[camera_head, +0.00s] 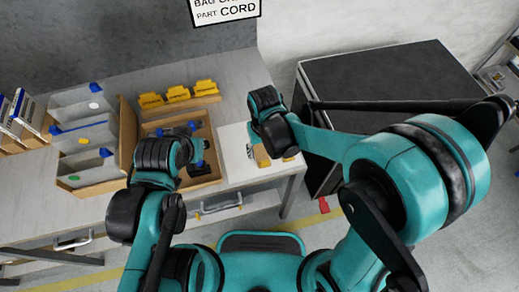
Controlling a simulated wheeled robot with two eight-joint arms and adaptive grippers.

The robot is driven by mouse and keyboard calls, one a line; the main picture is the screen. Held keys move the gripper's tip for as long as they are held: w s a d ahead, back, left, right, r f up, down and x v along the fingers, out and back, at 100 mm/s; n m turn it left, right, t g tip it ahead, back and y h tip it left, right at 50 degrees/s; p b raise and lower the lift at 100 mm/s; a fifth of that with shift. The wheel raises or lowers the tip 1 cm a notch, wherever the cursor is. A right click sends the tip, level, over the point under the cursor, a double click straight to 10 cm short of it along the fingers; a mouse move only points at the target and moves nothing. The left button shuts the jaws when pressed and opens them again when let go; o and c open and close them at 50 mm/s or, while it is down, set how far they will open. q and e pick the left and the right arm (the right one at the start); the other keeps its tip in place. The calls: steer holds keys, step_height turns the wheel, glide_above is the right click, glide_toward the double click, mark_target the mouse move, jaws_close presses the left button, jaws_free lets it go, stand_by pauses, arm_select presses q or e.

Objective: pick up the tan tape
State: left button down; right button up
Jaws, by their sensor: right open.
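A small tan-yellow piece (262,156), which may be the tan tape, lies on a white surface at the right end of the bench; my right arm partly covers it. My right gripper (254,149) is just beside and above this piece, largely hidden by its own wrist. It is open, and I see nothing held in it.
Yellow labelled holders (178,94) stand at the back of the bench (235,75). Grey bins (85,140) with blue parts stand at the left. A dark cabinet (385,75) stands right of the bench. A red object (324,205) lies on the floor.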

mark_target(264, 161)
step_height(264, 161, down, 2)
steer(key=shift+b, duration=0.3)
steer(key=f, duration=0.1)
steer(key=f+b, duration=0.1)
steer(key=f, duration=0.1)
steer(key=f+b, duration=0.1)
steer(key=shift+w+d+f, duration=0.15)
steer(key=shift+d+f, duration=0.15)
steer(key=shift+r, duration=0.1)
steer(key=shift+c, duration=0.8)
steer(key=c, duration=0.8)
